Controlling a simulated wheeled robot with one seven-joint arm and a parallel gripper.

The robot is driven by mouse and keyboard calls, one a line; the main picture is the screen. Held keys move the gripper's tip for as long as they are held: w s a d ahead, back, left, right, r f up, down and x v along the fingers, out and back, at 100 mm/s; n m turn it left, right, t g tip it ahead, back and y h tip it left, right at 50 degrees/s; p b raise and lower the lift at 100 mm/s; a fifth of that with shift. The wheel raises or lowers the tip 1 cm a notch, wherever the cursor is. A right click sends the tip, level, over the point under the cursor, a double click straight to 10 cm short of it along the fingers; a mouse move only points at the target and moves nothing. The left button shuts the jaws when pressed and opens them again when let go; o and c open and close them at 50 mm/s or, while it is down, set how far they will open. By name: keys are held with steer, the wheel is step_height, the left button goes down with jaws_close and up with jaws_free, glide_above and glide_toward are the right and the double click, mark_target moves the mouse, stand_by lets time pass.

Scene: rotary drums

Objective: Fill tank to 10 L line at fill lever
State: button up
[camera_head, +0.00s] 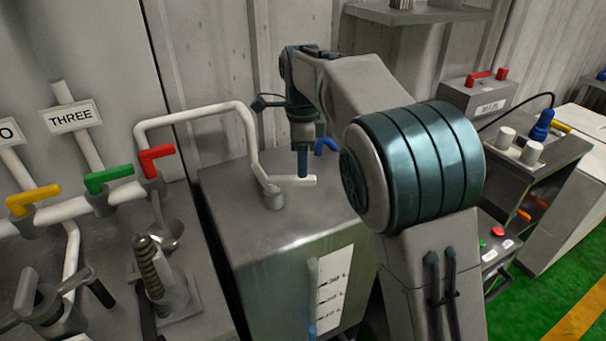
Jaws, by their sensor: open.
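The grey metal tank (230,235) stands in the middle of the view, below my arm. A white scale (334,290) on its front has several litre marks; the lower ones are small and hard to read. A narrow upright sight tube (313,275) runs beside the scale, with blue showing at its bottom.
Yellow (34,198), green (108,176) and red (155,158) valve levers sit on pipes at left. A control console (535,150) is at right, beside green floor.

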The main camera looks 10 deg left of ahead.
mark_target(291, 183)
steer(key=shift+f, duration=1.9)
